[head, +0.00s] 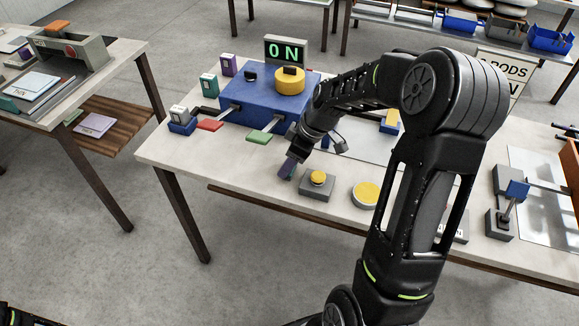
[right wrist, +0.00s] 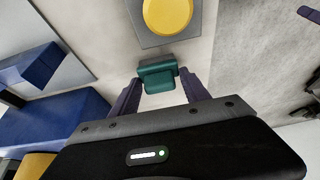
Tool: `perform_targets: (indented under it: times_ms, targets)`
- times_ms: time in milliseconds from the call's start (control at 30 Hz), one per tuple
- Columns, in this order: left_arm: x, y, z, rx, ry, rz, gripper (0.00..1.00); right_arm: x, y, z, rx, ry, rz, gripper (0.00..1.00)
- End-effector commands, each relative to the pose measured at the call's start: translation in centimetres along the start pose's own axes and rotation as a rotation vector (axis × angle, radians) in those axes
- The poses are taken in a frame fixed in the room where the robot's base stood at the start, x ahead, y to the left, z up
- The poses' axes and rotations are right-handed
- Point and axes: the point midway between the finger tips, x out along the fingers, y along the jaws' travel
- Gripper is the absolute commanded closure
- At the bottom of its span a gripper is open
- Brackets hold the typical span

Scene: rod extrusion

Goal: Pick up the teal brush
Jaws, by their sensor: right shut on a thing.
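The teal brush (right wrist: 157,75) is a small teal block between the two purple fingers of my right gripper (right wrist: 160,94) in the right wrist view. The right gripper is shut on it. In the head view, my right gripper (head: 288,167) points down over the front part of the middle table, left of a yellow button. Only a sliver of teal (head: 293,173) shows beside its fingers there. I cannot tell whether the brush touches the tabletop. My left gripper is out of view.
The yellow button on a grey base (head: 317,183) is close beside the right gripper. Behind stands a blue machine (head: 255,103) with an ON display (head: 286,50), a red paddle (head: 210,125) and a green paddle (head: 259,137). A yellow disc (head: 366,194) lies to the right. The table's front-left top is clear.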

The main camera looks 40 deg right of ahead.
Motion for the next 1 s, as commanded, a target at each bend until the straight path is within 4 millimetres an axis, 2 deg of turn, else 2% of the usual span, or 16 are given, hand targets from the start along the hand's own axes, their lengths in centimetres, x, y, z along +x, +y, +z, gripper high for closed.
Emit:
perform_targets:
  times_ms: [133, 467, 567, 900, 1000]
  targets:
    - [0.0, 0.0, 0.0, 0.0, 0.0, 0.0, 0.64, 0.0, 0.0, 0.0, 0.0, 0.0, 0.001, 0.88]
    - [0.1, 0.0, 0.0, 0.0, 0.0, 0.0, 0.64, -0.6, 0.1, -0.3, -0.001, 0.002, 0.002, 0.88]
    - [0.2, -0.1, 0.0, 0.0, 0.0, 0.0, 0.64, -1.6, 0.1, -0.8, -0.002, 0.002, 0.003, 0.88]
    - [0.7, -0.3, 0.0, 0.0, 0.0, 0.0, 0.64, -7.5, 0.1, -3.2, -0.002, 0.003, 0.004, 0.88]
    - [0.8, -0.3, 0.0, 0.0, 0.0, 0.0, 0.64, -8.6, 0.0, -3.6, -0.001, 0.001, 0.002, 0.88]
